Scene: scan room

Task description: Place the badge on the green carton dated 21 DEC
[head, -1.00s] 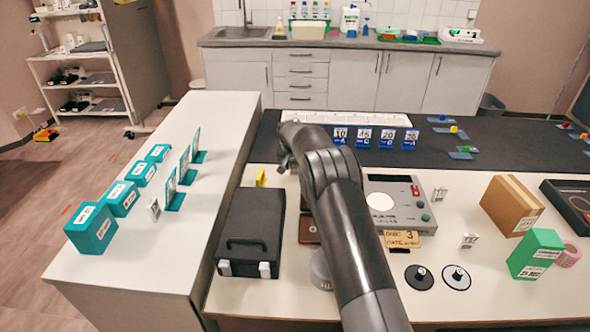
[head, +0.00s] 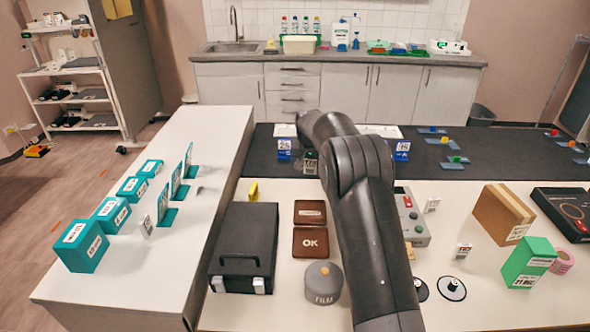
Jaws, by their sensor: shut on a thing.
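The green carton (head: 530,257) stands at the right of the pale bench. It has white labels, and the lower one seems to read 21 DEC. My gripper (head: 308,153) is over the dark mat at the far side of the bench, partly hidden by my own arm. It is shut on a small dark and pale card (head: 311,167), which I take to be the badge; its print is too small to read. The gripper is far to the left of the green carton and behind it.
A brown carton (head: 497,217) and a pink roll (head: 563,261) flank the green carton. Blue number stands (head: 402,151) line the dark mat. A black case (head: 243,238), brown OK tile (head: 310,242) and grey film tin (head: 323,284) stand left of my arm. Teal boxes (head: 82,246) occupy the left counter.

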